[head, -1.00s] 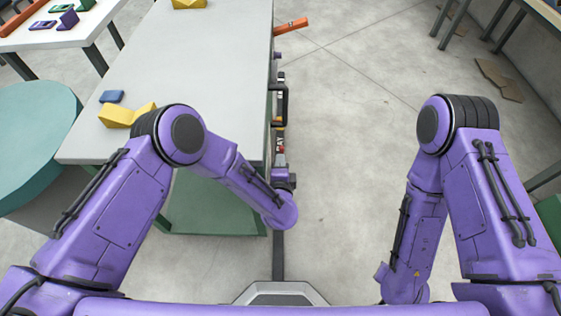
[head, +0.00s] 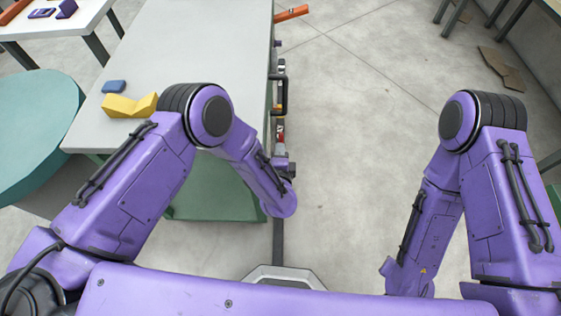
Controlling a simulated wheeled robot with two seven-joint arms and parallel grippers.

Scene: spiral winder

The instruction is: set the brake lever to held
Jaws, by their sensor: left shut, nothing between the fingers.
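An orange bar-like handle (head: 291,13) sticks out to the right from the far right side of the grey-topped bench (head: 200,50). I cannot tell for sure that it is the brake lever, or how it is set. My left gripper (head: 281,140) is low beside the bench's right side, in front of my left wrist, small and partly hidden. It is shut and empty, nearer to me than a black loop-shaped handle (head: 284,95) and well short of the orange handle. My right forearm hangs down on the right, and its gripper is out of sight.
A yellow notched block (head: 129,105) and a small blue block (head: 114,86) lie on the bench's left part. A round teal table (head: 35,130) stands left, with a white table (head: 60,22) behind it. The floor (head: 350,130) right of the bench is clear, with flat brown pieces (head: 500,68) farther off.

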